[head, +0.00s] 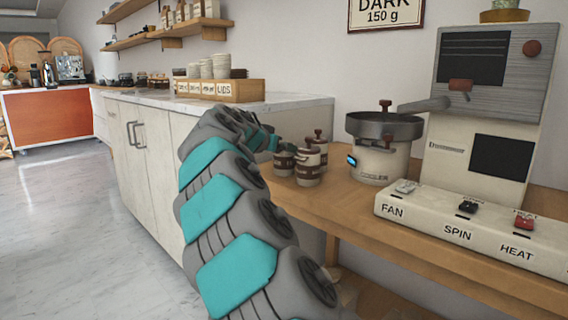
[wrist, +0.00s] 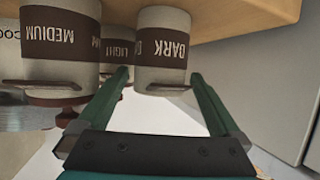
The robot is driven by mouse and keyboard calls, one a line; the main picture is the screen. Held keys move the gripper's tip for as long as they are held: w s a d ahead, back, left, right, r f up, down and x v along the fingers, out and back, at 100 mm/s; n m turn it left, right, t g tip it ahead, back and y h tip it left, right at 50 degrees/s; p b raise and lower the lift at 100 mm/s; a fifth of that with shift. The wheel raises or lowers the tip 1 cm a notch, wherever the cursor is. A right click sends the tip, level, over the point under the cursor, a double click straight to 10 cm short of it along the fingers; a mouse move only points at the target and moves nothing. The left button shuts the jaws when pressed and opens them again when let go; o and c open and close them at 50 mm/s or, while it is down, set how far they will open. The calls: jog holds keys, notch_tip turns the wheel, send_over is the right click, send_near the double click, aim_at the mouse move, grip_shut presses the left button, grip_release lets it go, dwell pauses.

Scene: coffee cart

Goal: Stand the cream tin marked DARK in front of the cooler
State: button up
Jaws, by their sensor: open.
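The cream tin marked DARK (wrist: 162,45), with a dark brown band, stands upright; the wrist view shows it upside down. In the head view it appears to be the leftmost tin (head: 284,164) of three on the wooden counter. My gripper (wrist: 160,80) is open, its two green fingers spread near the tin's lid end, with nothing held. In the head view, my gripper (head: 276,143) is partly hidden behind my arm and the tins. The cooler (head: 376,165), a cream drum with a dark pan on top, stands right of the tins.
The MEDIUM tin (wrist: 60,42) and LIGHT tin (wrist: 117,47) stand close beside the DARK tin. A switch panel (head: 455,229) and a tall machine (head: 490,110) are right of the cooler. Bare wood (head: 345,205) lies in front of the cooler.

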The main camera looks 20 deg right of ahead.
jog(key=shift+w+d+f, duration=0.15)
jog(key=shift+w+d, duration=0.15)
jog(key=shift+d, duration=0.1)
jog(key=shift+c, duration=0.2)
jog(key=c, duration=1.5)
grip_shut()
